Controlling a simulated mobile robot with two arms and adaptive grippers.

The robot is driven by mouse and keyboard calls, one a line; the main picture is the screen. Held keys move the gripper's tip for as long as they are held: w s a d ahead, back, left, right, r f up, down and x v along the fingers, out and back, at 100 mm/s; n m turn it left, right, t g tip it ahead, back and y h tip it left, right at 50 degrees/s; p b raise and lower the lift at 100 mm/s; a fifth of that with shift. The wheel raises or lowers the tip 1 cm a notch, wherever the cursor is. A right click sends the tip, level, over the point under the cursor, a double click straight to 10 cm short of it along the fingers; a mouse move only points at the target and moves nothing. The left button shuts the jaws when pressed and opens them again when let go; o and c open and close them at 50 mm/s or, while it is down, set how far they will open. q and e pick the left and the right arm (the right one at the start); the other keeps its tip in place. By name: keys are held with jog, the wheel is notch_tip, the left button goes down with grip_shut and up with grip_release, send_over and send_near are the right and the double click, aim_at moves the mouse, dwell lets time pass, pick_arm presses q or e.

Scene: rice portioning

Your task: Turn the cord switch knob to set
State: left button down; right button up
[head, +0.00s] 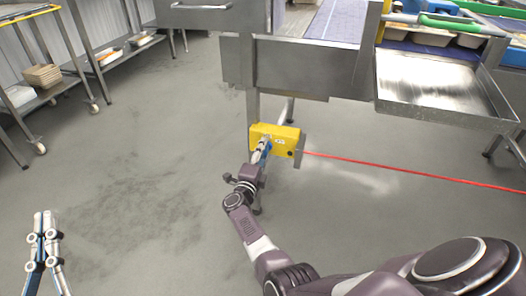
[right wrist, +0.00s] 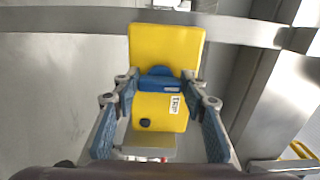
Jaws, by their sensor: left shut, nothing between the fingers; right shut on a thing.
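The yellow cord switch box (head: 286,134) is mounted on the leg under the steel conveyor frame. It also shows in the right wrist view (right wrist: 165,42), with a blue knob (right wrist: 160,80) on its face. A small white label (right wrist: 175,104) beside the knob seems to read TRIP. My right gripper (head: 265,148) is at the box, its fingers on both sides of the knob and shut on it. The fingertips partly hide the knob. My left gripper (head: 45,214) is shut and empty over the floor at the lower left, far from the switch.
A taut red cord (head: 400,170) runs from the box to the right. A steel tray (head: 440,85) juts out at the upper right. Wheeled shelves (head: 90,60) stand at the upper left. The floor between is clear.

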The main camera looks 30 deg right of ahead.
jog(key=shift+a+f, duration=0.1)
jog(key=o, duration=1.2)
jog(key=shift+c, duration=0.2)
